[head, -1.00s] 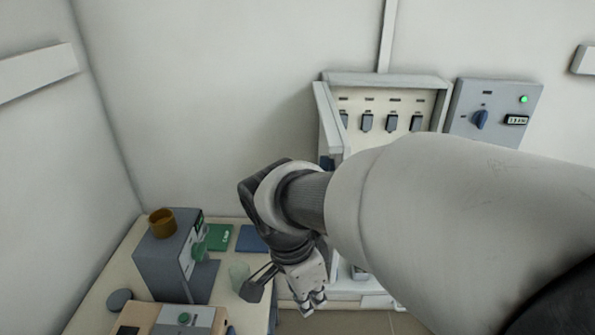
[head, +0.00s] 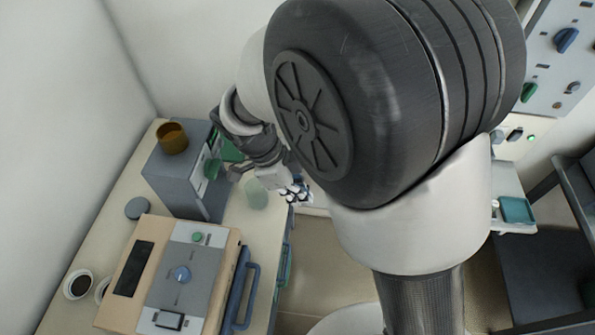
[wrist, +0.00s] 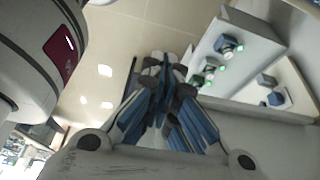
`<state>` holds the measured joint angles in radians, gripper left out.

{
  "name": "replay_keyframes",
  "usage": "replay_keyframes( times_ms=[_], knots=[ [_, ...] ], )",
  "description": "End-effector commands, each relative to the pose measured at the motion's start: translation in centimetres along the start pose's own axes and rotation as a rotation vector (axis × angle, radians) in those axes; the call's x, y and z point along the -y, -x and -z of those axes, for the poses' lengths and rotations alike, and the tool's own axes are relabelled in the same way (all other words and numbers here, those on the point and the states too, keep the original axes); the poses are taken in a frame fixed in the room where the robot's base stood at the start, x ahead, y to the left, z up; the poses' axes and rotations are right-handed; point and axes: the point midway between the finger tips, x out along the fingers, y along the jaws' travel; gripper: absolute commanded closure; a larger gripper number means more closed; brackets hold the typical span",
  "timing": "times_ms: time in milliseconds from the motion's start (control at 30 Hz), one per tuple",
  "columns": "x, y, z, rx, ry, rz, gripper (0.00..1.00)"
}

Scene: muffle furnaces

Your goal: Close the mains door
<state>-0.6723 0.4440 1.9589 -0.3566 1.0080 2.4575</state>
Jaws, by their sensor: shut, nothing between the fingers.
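In the head view the mains cabinet and its door are not visible now; my large arm covers the middle and right of the picture. My gripper (head: 297,193) hangs beyond the right edge of the bench, its fingers together and empty. In the wrist view my gripper (wrist: 165,68) shows its blue-grey fingers closed together. To its right is a pale panel (wrist: 246,46) with several green-lit knobs, and beside it a framed box (wrist: 295,90) with dark blue switches; I cannot tell whether this is the mains cabinet.
On the bench (head: 150,195) at left stand a grey device with a brown cup (head: 172,138), a tan control box (head: 185,275) with a blue knob, and a pale green beaker (head: 256,194) near my gripper. A knobbed panel (head: 548,60) is at upper right.

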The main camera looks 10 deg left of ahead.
Motion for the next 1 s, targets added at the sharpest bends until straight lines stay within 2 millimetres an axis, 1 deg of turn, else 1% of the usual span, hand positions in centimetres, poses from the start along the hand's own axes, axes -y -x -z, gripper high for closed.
replay_keyframes(
  times_ms=[33, 233, 300, 400, 500, 633, 1000],
  knots=[
    [-0.1, -1.5, 0.0, -0.002, 0.0, -0.004, 1.0],
    [-0.1, -5.5, 0.0, -0.001, 0.0, -0.003, 1.0],
    [0.1, -5.6, 1.4, 0.001, -0.003, 0.0, 1.0],
    [0.0, -6.0, 2.6, 0.002, -0.003, -0.001, 1.0],
    [0.0, -6.3, 3.3, 0.001, -0.001, -0.001, 1.0],
    [0.0, -6.4, 3.7, 0.001, 0.001, 0.0, 1.0],
    [0.0, -6.4, 3.7, 0.001, 0.004, 0.002, 1.0]
  ],
)
